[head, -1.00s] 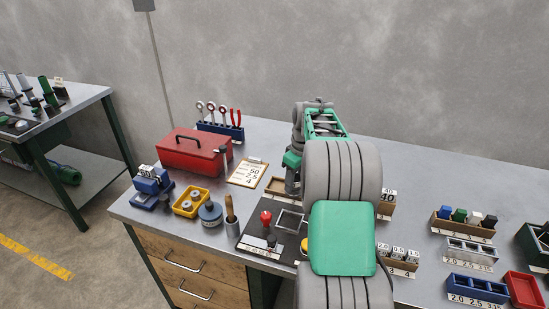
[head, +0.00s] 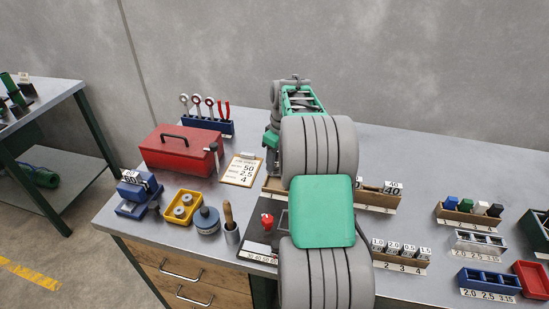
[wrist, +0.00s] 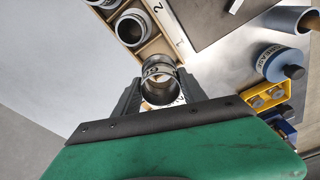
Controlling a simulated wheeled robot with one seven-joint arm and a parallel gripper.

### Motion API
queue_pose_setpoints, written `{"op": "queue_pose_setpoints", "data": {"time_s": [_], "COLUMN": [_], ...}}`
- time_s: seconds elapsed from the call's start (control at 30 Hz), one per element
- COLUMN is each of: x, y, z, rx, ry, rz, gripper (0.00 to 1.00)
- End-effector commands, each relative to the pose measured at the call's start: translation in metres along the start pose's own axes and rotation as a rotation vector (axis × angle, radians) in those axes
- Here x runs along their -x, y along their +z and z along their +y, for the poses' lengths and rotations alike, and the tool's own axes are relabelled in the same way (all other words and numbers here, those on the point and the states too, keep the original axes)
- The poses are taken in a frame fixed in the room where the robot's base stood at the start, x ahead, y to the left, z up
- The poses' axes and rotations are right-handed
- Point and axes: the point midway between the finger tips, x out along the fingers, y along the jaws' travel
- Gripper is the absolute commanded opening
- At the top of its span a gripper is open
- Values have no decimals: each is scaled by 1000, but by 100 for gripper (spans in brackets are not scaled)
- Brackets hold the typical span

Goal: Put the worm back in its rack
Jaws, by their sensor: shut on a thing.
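The worm (wrist: 158,92) is a grey, hollow metal cylinder with a marked band. In the wrist view it sits between the two fingers of my gripper (wrist: 160,76), which is shut on it. The wooden rack (wrist: 152,47) lies just beyond the worm, with similar grey cylinders in its compartments and a label reading 1 and 2. The compartment nearest the worm is partly hidden by it, and I cannot tell whether the worm touches the rack. In the head view the rack (head: 366,203) is partly behind my arm, and the worm is hidden.
A clipboard (head: 241,170), red toolbox (head: 180,155), yellow bin (head: 184,208) and blue round container (head: 207,221) stand left of my arm. A small numbered rack (head: 400,259) and blue tray (head: 488,282) are at right. The bench behind the rack is clear.

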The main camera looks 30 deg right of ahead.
Motion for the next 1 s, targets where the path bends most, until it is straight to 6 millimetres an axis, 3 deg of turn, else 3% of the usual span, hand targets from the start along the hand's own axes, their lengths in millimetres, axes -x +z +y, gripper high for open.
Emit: {"op": "queue_pose_setpoints", "data": {"time_s": [0.53, 0.93, 0.97, 1.0], "x": [-55, -61, -61, -61], "y": [6, 6, 6, 6], "z": [-1, 0, 0, 0], "rx": [2, 2, 2, 2], "ry": [-1, 0, 0, 0], "rz": [0, 1, 1, 1], "gripper": [0, 0, 51, 55]}}
